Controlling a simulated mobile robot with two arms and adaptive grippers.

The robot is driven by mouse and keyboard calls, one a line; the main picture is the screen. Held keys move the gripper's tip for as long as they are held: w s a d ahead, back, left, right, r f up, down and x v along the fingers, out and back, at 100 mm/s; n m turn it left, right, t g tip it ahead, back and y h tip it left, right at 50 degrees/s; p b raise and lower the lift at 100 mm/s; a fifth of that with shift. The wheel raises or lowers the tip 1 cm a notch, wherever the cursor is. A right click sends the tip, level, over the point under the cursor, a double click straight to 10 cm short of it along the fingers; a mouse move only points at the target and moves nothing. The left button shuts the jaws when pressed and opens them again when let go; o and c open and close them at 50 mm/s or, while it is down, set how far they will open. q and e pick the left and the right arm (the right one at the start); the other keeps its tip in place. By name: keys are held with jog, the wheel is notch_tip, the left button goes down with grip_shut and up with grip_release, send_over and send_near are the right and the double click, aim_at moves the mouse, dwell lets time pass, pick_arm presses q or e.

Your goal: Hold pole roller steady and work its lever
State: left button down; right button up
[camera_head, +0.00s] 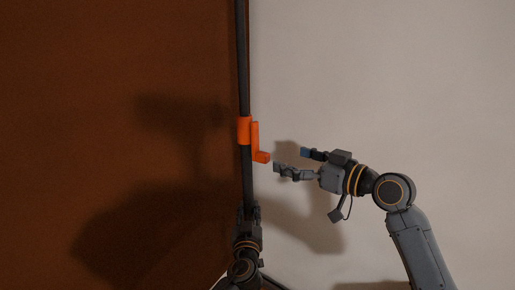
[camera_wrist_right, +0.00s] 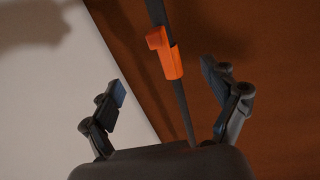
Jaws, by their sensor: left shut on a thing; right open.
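The pole roller is a dark upright pole (camera_head: 243,60) with an orange collar (camera_head: 244,130) partway up it. An orange lever (camera_head: 257,145) hangs on the collar's right side, its foot turned outward. My left gripper (camera_head: 249,214) is shut on the pole below the collar. My right gripper (camera_head: 289,160) is open and empty, to the right of the lever and apart from it. In the right wrist view the orange lever and collar (camera_wrist_right: 164,52) show beyond the open fingers (camera_wrist_right: 165,90), between them in the picture. The pole's upper end is out of view.
A brown surface (camera_head: 100,80) fills the left behind the pole, and a pale surface (camera_head: 400,70) fills the right. The room around the right gripper looks clear. Shadows of the arms fall on both surfaces.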

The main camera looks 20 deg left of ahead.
aim_at(269, 157)
jog(key=shift+c, duration=0.4)
jog(key=shift+f+x, duration=0.35)
jog(key=shift+x, duration=1.2)
jog(key=shift+f+x, duration=0.3)
jog(key=shift+x, duration=1.25)
jog(key=shift+f+x, duration=0.35)
jog(key=shift+x, duration=1.25)
jog(key=shift+s+d, duration=0.15)
jog(key=c, duration=1.7)
jog(key=shift+d+r, duration=0.1)
jog(key=shift+d, duration=0.1)
